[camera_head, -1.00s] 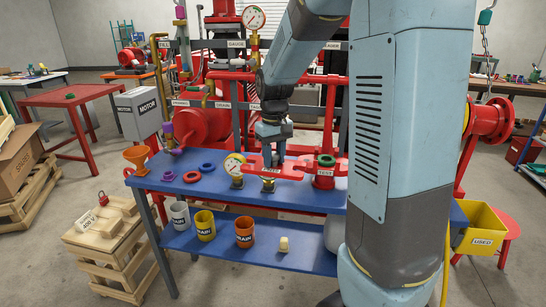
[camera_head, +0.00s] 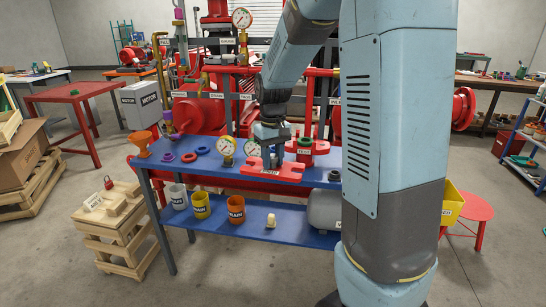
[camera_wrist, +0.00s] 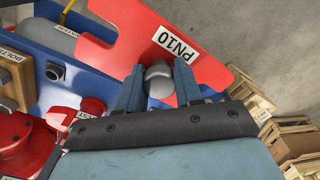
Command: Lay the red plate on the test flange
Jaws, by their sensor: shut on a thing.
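The red plate (camera_head: 290,173) is a flat piece with a grey knob (camera_wrist: 158,80) and a white PN10 label in the wrist view. My gripper (camera_head: 270,152) is shut on that knob and holds the plate over the front edge of the blue bench. In the wrist view, my fingers (camera_wrist: 157,85) stand on both sides of the knob. The test flange (camera_head: 304,147) is a red stand with a green ring on top, behind and right of the plate in the head view. The plate is apart from the ring. Its exact height above the bench cannot be told.
Two gauges (camera_head: 226,147) and purple, blue and red rings (camera_head: 189,157) lie on the bench left of the plate. Several mugs (camera_head: 236,209) stand on the lower shelf (camera_head: 255,228). Red pipework is behind.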

